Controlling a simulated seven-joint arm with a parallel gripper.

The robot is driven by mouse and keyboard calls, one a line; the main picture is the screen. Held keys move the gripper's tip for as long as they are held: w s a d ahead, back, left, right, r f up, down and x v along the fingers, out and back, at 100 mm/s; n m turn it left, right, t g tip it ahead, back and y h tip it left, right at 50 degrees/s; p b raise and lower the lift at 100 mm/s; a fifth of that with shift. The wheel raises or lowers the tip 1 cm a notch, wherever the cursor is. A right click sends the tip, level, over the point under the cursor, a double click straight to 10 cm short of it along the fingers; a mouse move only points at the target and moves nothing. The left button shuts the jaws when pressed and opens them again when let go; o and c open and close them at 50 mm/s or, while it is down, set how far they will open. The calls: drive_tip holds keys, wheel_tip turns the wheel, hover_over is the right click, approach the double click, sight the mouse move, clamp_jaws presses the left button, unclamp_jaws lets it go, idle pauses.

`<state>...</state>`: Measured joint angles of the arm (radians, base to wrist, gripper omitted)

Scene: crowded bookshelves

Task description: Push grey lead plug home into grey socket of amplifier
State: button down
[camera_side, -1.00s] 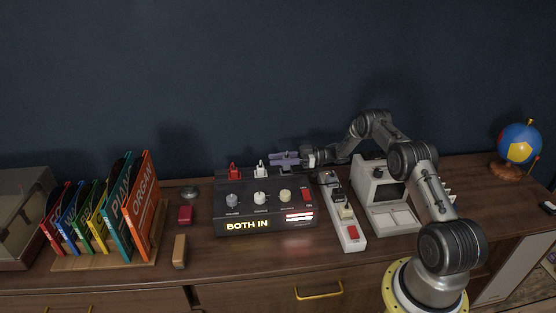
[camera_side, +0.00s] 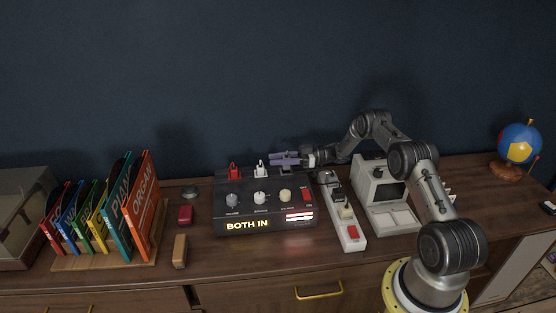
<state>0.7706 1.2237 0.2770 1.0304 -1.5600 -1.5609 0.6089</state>
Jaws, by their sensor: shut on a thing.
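The dark amplifier (camera_side: 265,222) sits on the wooden top, with knobs on its face and a lit "BOTH IN" display. A red plug (camera_side: 235,171) and a pale whitish plug (camera_side: 261,168) stand upright at its back edge. My gripper (camera_side: 280,159) reaches in from the right, just right of the pale plug and over the amplifier's back right part. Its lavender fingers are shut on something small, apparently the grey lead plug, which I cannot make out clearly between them. The grey socket is hidden, and I cannot tell how deep the plug sits.
A white power strip (camera_side: 352,243) and a pale grey device (camera_side: 375,169) stand right of the amplifier. A globe (camera_side: 519,144) stands far right.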

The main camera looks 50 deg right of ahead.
sight(278, 172)
drive_tip(key=shift+f, duration=1.5)
drive_tip(key=c, duration=0.5)
unclamp_jaws()
drive_tip(key=shift+r, duration=0.3)
wheel_tip(278, 172, up, 2)
drive_tip(key=shift+r, duration=0.25)
drive_tip(key=s+a+r, duration=0.1)
drive_tip(key=s+r, duration=0.2)
drive_tip(key=s, duration=0.1)
drive_tip(key=s+a+r, duration=0.2)
drive_tip(key=s+r, duration=0.1)
drive_tip(key=s, duration=0.1)
drive_tip(key=s+a+r, duration=0.2)
drive_tip(key=s+r, duration=0.2)
drive_tip(key=s, duration=0.1)
drive_tip(key=shift+a, duration=0.2)
